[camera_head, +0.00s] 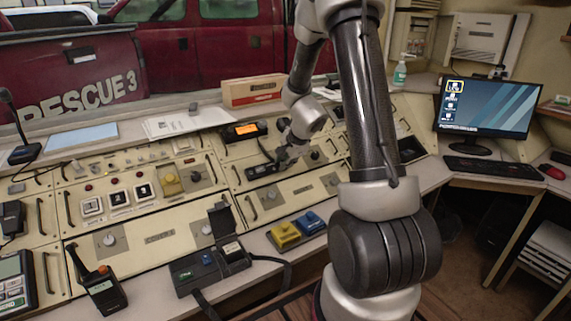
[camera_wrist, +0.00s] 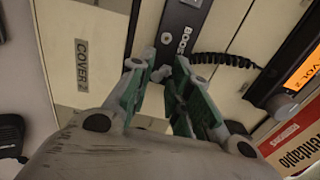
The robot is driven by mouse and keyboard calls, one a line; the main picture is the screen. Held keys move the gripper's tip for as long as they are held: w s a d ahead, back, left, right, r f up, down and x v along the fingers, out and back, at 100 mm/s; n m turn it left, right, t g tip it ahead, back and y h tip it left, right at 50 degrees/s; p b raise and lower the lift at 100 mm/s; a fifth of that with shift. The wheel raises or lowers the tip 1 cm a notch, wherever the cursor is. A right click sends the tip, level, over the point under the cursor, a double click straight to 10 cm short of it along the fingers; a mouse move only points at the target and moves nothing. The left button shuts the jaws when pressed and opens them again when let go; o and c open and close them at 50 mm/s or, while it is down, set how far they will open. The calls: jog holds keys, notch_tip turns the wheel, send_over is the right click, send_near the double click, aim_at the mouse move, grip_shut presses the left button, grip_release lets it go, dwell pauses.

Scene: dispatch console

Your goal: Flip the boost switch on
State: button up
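The boost switch unit is a narrow black panel (camera_wrist: 186,18) with white "BOOST" lettering, partly cut off by the top edge of the wrist view. A small round grey part (camera_wrist: 166,38), perhaps the switch lever or a screw, shows on it beside the lettering.
A display with orange screen (camera_head: 246,129) stands just behind; its coiled cord (camera_wrist: 225,62) runs close to the fingers. A panel marked "COVER" (camera_wrist: 82,60) lies to the left. Handles, yellow and blue blocks (camera_head: 285,234) and a handheld radio (camera_head: 103,289) occupy the console front.

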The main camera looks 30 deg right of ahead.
jog(key=shift+w, duration=0.15)
jog(key=shift+o, duration=0.3)
jog(key=shift+w+r, duration=1.05)
jog(key=shift+w, duration=0.2)
jog(key=shift+c, duration=0.3)
jog(key=v, duration=0.5)
jog(key=shift+s+r, duration=0.2)
jog(key=shift+s, duration=0.2)
jog(key=shift+a, duration=0.1)
